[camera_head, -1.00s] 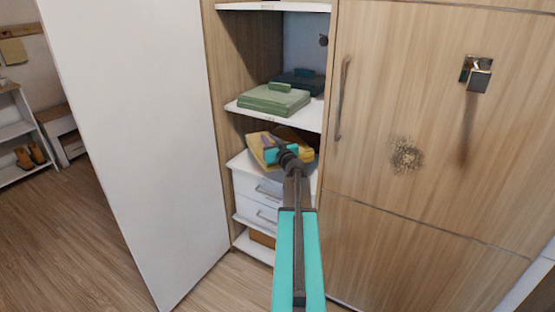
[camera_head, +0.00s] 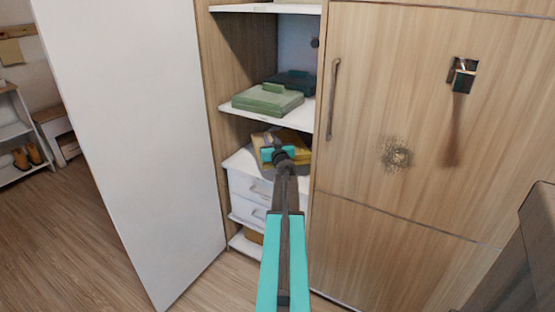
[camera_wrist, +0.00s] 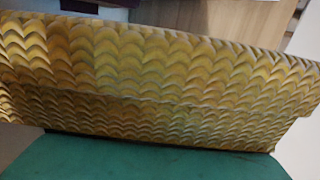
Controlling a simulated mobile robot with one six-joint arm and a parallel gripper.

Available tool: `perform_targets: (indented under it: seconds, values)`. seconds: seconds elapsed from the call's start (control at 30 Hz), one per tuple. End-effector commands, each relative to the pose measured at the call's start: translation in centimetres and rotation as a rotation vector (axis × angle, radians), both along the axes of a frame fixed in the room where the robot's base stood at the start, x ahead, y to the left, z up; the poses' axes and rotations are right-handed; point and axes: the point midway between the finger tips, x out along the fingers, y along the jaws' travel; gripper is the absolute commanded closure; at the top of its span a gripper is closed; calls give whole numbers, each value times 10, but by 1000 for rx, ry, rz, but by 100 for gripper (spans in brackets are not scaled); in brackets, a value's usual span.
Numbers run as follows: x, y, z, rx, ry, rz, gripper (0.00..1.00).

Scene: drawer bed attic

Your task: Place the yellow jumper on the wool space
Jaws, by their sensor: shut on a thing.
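The yellow jumper (camera_head: 292,143) is folded and sits at my gripper (camera_head: 279,153), in the open wardrobe compartment above the white drawers. In the wrist view the jumper (camera_wrist: 150,85) fills most of the picture, with a scalloped yellow-brown pattern, just beyond the teal part of my gripper. My gripper is shut on the jumper; its fingertips are mostly hidden. The white drawer top (camera_head: 238,162) lies just under the jumper in the head view; I cannot tell whether they touch. No label marking the wool space is readable.
A folded green garment (camera_head: 268,100) lies on the white shelf (camera_head: 240,110) above, with a dark one (camera_head: 300,80) behind it. The white open door (camera_head: 130,140) stands left. A closed wooden door (camera_head: 400,100) with a handle bounds the right.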

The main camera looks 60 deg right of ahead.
Motion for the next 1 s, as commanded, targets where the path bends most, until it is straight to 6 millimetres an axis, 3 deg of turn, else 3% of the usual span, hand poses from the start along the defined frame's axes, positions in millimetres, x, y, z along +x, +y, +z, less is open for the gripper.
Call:
perform_targets:
  seconds: [0.23,0.77,1.0]
  values:
    - [-2,-2,-32,-1,-1,-2,100]
    - [-3,-3,-40,-1,-1,-3,100]
    - [-4,-3,-67,0,0,-4,100]
